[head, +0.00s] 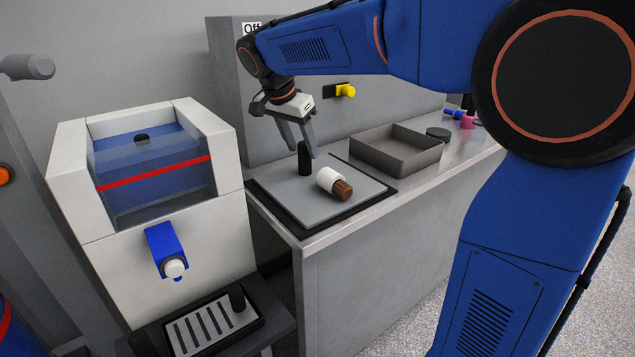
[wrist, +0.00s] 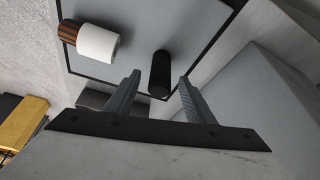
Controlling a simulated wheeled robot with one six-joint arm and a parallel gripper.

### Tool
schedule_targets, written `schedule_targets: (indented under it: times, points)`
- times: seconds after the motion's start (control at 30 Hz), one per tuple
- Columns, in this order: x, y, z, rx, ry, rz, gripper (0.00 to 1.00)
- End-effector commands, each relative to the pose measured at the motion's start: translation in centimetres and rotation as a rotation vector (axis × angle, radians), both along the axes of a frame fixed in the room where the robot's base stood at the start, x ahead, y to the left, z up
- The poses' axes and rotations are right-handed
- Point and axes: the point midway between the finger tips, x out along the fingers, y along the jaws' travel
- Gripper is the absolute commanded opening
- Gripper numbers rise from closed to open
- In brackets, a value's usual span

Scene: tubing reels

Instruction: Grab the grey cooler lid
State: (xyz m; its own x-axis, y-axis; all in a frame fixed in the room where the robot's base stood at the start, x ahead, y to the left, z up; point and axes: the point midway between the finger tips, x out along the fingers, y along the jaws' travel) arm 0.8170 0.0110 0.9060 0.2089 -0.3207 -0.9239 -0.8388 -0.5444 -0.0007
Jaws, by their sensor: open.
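The grey square panel with a dark border (head: 285,187) on the counter looks like the cooler lid. A black upright post (head: 304,165) rises from it, perhaps its handle; I cannot tell if it is fixed. My gripper (head: 306,151) points down at the post, open and empty. In the wrist view the post (wrist: 160,75) shows between my gripper's fingertips (wrist: 160,78), extending past them. I cannot tell whether either finger touches it. The panel (wrist: 200,25) also shows there, with its dark edge.
A white and brown cylinder (head: 332,183) lies on the panel near the post. A grey-brown open tray (head: 400,165) stands to the right, a dark round piece (head: 438,134) behind it. A white and blue dispenser (head: 160,215) stands left. A grey wall with a yellow knob (head: 345,90) rises behind.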

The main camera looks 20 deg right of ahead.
Motion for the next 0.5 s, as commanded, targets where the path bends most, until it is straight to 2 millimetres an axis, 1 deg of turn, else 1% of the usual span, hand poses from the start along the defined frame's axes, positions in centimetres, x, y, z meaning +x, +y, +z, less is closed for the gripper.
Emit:
schedule_targets:
  times: [0.1, 0.3, 0.5]
  points:
    - [0.2, -0.4, -1.6, -0.001, 0.004, -0.002, 0.49]
    - [0.7, -1.1, -3.8, -0.001, 0.002, 0.0, 0.49]
    - [0.9, -1.2, -4.4, 0.0, 0.0, 0.001, 0.49]
